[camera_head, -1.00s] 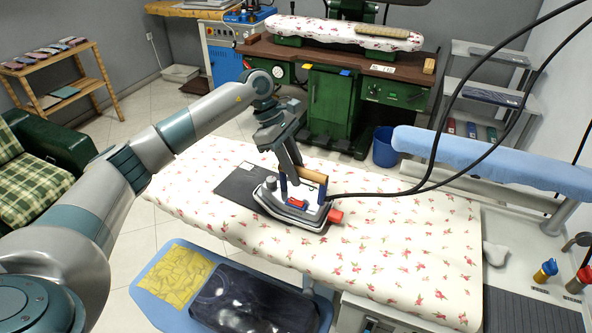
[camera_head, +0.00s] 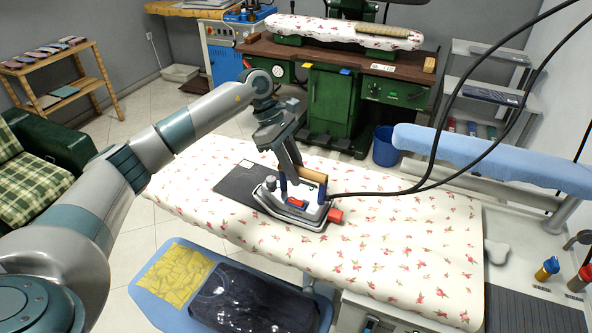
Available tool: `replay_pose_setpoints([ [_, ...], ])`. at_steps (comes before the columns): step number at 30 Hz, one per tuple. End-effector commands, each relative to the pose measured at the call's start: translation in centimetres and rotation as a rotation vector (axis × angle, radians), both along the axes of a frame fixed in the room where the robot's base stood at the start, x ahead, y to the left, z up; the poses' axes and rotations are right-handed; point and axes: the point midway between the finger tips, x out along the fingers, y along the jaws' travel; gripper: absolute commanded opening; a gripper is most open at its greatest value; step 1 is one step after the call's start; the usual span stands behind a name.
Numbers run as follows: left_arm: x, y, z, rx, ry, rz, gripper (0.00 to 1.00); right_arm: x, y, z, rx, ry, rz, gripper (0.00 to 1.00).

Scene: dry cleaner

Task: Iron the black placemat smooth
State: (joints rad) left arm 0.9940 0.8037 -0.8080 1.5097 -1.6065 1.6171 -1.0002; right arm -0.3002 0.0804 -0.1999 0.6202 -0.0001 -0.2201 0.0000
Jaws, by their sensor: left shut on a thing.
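The black placemat (camera_head: 238,182) lies flat on the ironing table with its red-flowered white cover (camera_head: 400,235). A small white patch shows at its far edge. The iron (camera_head: 292,211), grey with a wooden handle and a red part at one end, stands over the placemat's right part and hides it there. My left gripper (camera_head: 300,176) is shut on the iron's handle from above. How smooth the placemat is, I cannot tell at this size. My right gripper is not in view.
Two black cables (camera_head: 430,185) run from the iron to the upper right. A blue tray (camera_head: 165,308) with a yellow cloth and a dark folded garment is in front. A blue padded sleeve board (camera_head: 490,160) is at the right. The cover's right half is clear.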

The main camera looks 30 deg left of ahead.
Motion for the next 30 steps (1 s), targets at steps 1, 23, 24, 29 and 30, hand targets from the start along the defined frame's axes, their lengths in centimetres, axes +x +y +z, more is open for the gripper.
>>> replay_pose_setpoints([
  [1, 0.2, 0.2, 0.3, -0.002, -0.006, 0.002, 0.00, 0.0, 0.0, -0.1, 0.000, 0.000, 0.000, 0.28],
  [23, 0.2, 3.4, 0.2, 0.001, -0.004, 0.002, 0.00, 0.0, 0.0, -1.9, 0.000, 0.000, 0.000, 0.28],
  [24, 0.2, 3.5, 0.2, 0.001, -0.004, 0.002, 0.00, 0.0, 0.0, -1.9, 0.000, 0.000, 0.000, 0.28],
  [29, 0.2, 3.5, 0.2, 0.001, -0.003, 0.001, 0.00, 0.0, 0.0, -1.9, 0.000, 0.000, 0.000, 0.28],
  [30, 0.2, 3.5, 0.2, 0.001, -0.003, 0.001, 0.00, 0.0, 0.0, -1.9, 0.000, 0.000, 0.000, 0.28],
])
